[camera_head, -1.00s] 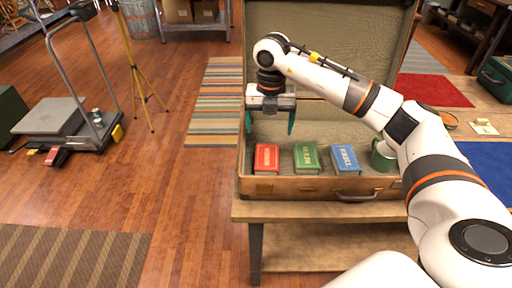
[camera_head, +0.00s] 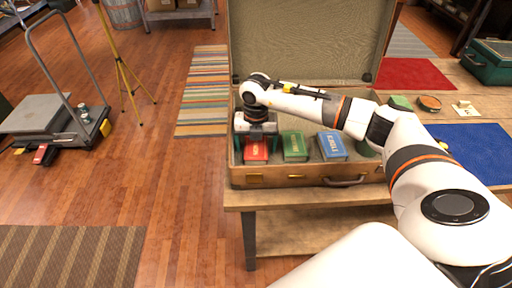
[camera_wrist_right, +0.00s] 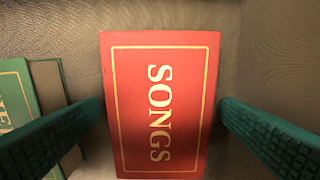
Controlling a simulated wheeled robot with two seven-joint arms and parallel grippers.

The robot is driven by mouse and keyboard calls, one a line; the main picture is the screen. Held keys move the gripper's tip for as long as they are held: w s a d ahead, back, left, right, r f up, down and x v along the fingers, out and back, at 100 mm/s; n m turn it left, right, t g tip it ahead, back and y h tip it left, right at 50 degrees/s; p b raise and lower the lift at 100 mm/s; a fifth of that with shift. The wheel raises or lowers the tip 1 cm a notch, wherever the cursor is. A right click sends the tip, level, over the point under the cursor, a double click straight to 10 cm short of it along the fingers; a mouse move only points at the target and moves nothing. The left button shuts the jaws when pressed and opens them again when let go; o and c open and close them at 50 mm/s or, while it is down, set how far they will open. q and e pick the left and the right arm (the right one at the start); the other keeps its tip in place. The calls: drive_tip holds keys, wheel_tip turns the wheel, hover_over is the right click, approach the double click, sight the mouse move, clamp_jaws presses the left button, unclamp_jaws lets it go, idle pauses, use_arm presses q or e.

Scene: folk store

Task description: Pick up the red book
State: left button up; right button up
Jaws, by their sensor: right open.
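The red book (camera_head: 256,152) lies in the open suitcase (camera_head: 300,175), at its left end. In the right wrist view the red book (camera_wrist_right: 160,105) shows its cover with the word SONGS and fills the middle. My right gripper (camera_head: 256,143) is over the red book, pointing down. In the right wrist view its two green fingers (camera_wrist_right: 160,112) are open, one on each side of the book, with gaps between them and its edges. My left gripper is not in view.
A green book (camera_head: 294,147) and a blue book (camera_head: 331,147) lie to the right of the red book. The suitcase's raised lid (camera_head: 305,40) stands behind. Its front wall is close to the books.

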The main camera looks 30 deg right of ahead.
drive_tip(key=shift+f, duration=0.1)
drive_tip(key=shift+c, duration=0.4)
drive_tip(key=c, duration=1.1)
